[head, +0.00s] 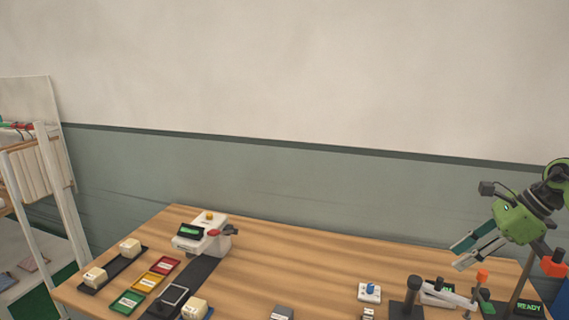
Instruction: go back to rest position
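My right gripper (458,257) is at the right side of the head view, on a green wrist body. Its two fingers point left and slightly down, with a gap between them and nothing held. It appears to be above the right part of the wooden table (300,265), apart from the things on it. My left gripper and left arm are not in view.
A white device with a green display (190,231) stands at the table's back left. Coloured trays (149,283) and cream blocks (130,247) lie near it. Dark stands and small tools (440,293) crowd the front right. The table's middle is mostly clear. A white rack (60,190) stands left.

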